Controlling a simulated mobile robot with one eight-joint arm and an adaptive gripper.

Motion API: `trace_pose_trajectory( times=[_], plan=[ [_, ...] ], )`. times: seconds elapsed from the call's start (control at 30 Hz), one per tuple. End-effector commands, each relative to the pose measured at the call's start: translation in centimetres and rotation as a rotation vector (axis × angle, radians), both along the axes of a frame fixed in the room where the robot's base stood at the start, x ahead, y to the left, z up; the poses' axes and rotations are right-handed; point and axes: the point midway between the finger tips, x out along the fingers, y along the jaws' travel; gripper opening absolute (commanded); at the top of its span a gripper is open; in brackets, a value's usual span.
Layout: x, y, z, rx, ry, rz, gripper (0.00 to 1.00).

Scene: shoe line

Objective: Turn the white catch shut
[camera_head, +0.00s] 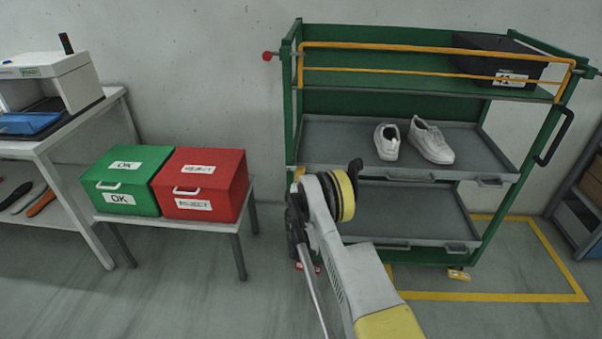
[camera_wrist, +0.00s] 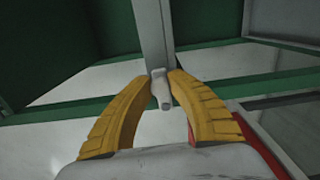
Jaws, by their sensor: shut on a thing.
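In the wrist view the small white catch (camera_wrist: 162,90) sits at the lower end of a grey upright bar (camera_wrist: 152,40). It points downward and leans a little to the right. My gripper (camera_wrist: 161,80) has its two yellow ribbed fingers closed on either side of the catch, with the tips at its upper part. In the head view my arm reaches the left front post of the green trolley (camera_head: 290,120); the catch and my fingers are hidden there behind my wrist.
The trolley holds white shoes (camera_head: 431,141) on its middle shelf and a black box (camera_head: 498,60) on top. A yellow rail (camera_head: 430,47) crosses its top front. Green (camera_head: 126,180) and red (camera_head: 201,185) boxes stand on a low table to the left. Yellow lines mark the floor.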

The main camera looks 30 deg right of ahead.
Motion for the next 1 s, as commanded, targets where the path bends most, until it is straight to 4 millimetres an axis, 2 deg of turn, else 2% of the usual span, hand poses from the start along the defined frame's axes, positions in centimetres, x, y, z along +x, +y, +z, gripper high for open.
trace_pose_trajectory(
  times=[0.63, 0.67, 0.7, 0.73, 1.0],
  plan=[
    [-0.04, -0.04, -0.29, 0.041, -0.028, -0.001, 0.00],
    [-0.04, -0.04, -0.29, 0.041, -0.027, -0.001, 0.26],
    [-0.04, -0.04, -0.29, 0.041, -0.027, -0.001, 0.38],
    [-0.04, -0.04, -0.29, 0.041, -0.027, -0.001, 0.44],
    [-0.04, 0.00, -0.26, 0.041, -0.027, -0.001, 0.44]
  ],
)
